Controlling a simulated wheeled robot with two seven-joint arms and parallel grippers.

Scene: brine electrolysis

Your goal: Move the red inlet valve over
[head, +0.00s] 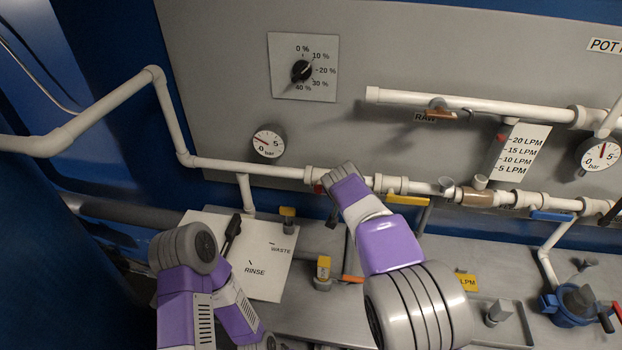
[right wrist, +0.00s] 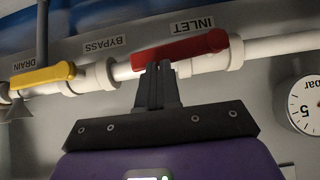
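The red inlet valve handle (right wrist: 180,50) lies along the white pipe under the INLET label in the right wrist view. It slopes slightly, with its round hub at the right end. In the head view only a bit of the red handle (head: 318,188) shows beside my right wrist. My right gripper (right wrist: 159,72) has its fingers together, tips at the handle's lower edge near its free left end. The tips look close to or touching the handle, not around it.
A yellow handle (right wrist: 42,76) sits on the same pipe near the DRAIN label. A pressure gauge (right wrist: 306,104) is to the right. In the head view, a RINSE/WASTE plate (head: 262,285) with a black lever (head: 232,232) lies near my left arm. A gauge (head: 268,143) hangs above the pipe.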

